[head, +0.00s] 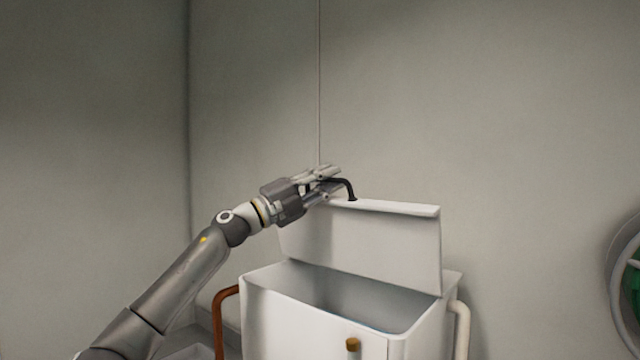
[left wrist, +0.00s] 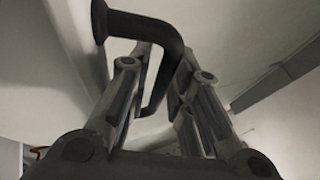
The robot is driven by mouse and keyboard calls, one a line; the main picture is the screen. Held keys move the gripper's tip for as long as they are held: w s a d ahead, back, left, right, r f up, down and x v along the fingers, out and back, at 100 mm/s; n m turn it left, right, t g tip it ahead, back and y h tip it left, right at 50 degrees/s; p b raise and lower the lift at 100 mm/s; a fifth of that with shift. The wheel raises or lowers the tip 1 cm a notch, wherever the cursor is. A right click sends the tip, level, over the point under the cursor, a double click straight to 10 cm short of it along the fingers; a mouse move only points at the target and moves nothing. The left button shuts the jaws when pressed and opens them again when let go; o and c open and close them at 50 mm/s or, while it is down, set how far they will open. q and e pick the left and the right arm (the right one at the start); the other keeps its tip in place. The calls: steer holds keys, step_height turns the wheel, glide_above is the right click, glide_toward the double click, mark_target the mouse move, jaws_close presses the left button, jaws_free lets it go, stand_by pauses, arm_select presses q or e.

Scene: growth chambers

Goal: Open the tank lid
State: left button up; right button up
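The white tank (head: 290,313) stands at the lower middle of the head view, its top uncovered. Its lid (head: 385,243) stands raised, close to upright, along the back edge. A black bent handle (head: 350,188) sits on the lid's upper edge. My left gripper (head: 333,180) reaches it from the left, with its fingers around the handle. My right gripper is not in view.
A brown pipe (head: 220,312) bends at the tank's left side and a pale pipe (head: 461,325) at its right. A small brown knob (head: 352,344) is on the front. Plain walls stand close behind. A round grey-framed object (head: 622,285) is at the right edge.

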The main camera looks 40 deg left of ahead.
arm_select(q)
steer(key=v, duration=1.2)
stand_by(0.7)
